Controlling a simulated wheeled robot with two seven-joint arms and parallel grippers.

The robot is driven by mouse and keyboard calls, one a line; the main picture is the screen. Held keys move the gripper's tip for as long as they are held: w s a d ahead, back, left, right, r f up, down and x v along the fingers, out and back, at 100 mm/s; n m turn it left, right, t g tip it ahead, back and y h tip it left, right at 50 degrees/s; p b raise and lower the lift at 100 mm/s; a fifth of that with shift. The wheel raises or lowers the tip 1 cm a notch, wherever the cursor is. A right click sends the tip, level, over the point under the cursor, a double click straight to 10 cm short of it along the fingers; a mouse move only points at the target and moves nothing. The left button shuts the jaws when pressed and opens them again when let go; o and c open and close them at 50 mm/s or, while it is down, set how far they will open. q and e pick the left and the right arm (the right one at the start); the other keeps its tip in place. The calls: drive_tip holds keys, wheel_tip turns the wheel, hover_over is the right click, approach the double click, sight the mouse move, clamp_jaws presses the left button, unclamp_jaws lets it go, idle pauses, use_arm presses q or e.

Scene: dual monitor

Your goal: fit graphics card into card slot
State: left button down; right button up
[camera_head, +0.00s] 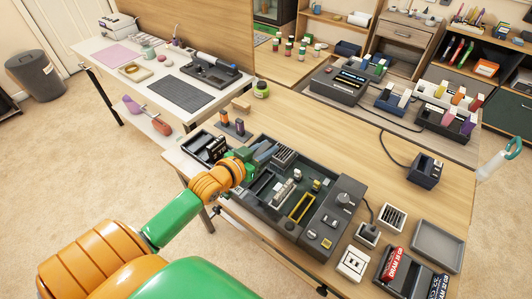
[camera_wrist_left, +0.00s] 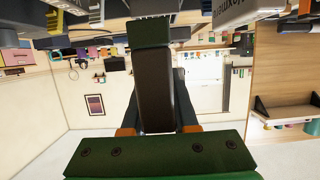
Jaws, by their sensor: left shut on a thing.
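My left gripper (camera_head: 263,153) is over the back left part of the dark grey board unit (camera_head: 262,208) on the near table. In the left wrist view my left gripper (camera_wrist_left: 158,118) is shut on a dark, flat block with a green end (camera_wrist_left: 148,34), which appears to be the graphics card (camera_wrist_left: 154,85). In the head view the card is hard to make out against the gripper. A yellow-framed long opening (camera_head: 301,207) lies in the board unit, right of the gripper; I cannot tell whether it is the card slot. My right gripper is not in view.
A control panel with a knob (camera_head: 345,198) stands at the unit's right. A small dark rack (camera_head: 205,147) is left of the gripper, with battery-like cylinders (camera_head: 232,124) behind. A grey tray (camera_head: 437,246) lies at the right. Bare wood (camera_head: 330,140) shows behind the unit.

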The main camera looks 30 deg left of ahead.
sight(267, 162)
use_arm(q)
drive_tip(key=shift+w, duration=0.1)
drive_tip(key=shift+r+p, duration=0.2)
drive_tip(key=shift+p, duration=0.1)
wheel_tip(267, 162, down, 6)
drive_tip(key=b, duration=0.4)
idle(0.5)
idle(0.7)
drive_tip(key=shift+p, duration=0.3)
